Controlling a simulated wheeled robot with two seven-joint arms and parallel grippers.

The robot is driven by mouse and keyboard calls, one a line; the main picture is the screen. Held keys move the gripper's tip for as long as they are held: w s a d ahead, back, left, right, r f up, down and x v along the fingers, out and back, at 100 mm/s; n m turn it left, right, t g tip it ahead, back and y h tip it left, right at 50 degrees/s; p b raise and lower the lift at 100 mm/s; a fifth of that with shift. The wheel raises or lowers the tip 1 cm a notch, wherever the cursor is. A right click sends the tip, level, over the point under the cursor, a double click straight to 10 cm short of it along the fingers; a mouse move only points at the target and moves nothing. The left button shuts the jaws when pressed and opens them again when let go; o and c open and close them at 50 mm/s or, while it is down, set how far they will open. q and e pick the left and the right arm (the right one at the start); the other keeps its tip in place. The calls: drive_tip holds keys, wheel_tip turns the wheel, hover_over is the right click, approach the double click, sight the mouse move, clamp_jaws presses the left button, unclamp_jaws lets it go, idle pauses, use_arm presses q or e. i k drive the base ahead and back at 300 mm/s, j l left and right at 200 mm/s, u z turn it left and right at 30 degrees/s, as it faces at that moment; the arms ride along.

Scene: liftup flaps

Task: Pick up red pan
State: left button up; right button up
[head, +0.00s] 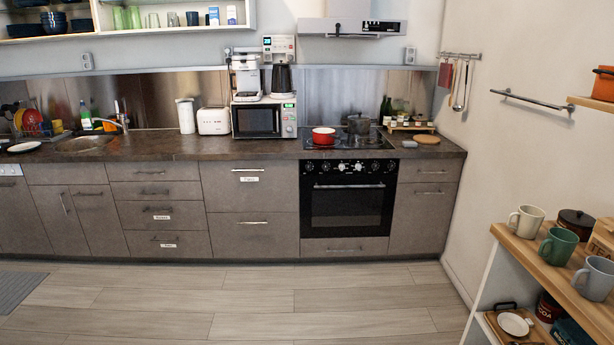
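A small red pan (324,136) sits on the left part of the black stovetop (348,141), across the room along the far wall. Its outside is red and its inside looks pale. A dark grey pot (359,124) stands on the stovetop to its right, close to it. Neither my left gripper nor my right gripper shows in the head view.
The counter (232,149) holds a microwave (264,119), a toaster (213,121) and spice jars (405,121) near the stove. A black oven (347,199) is below. A wooden shelf with mugs (559,247) stands at the near right. The floor (240,300) before the cabinets is clear.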

sight(321, 136)
drive_tip(key=i, duration=2.4)
